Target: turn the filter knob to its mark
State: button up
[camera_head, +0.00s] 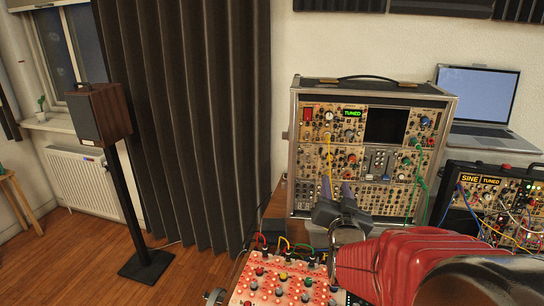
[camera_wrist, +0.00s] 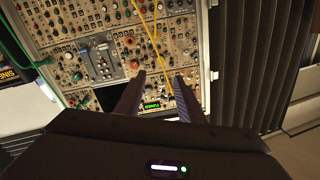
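The tall silver-edged synth case (camera_head: 451,150) stands on the desk, its panel full of small knobs and jacks. No label readable in either view tells which knob is the filter knob. A green display reading TUNED (camera_head: 352,113) is lit near its top; it also shows upside down in the wrist view (camera_wrist: 152,105). My gripper (camera_head: 336,183) is in front of the lower left of this panel. In the wrist view my gripper (camera_wrist: 159,76) has its two fingers apart, with panel and a yellow cable (camera_wrist: 154,42) visible between them. Nothing is held.
A smaller black case (camera_head: 451,180) with SINE and TUNED displays and many cables stands to the right, with a laptop (camera_head: 478,95) behind it. A red-lit panel (camera_head: 262,289) with coloured knobs lies in front. Green cables (camera_head: 420,185) hang at the tall case's right.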

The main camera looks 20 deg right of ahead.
aim_at(329, 159)
dwell(0.3)
jog(key=shift+x, duration=6.9)
jog(key=shift+c, duration=0.7)
jog(key=c, duration=0.7)
jog(key=shift+a, duration=0.15)
grip_shut()
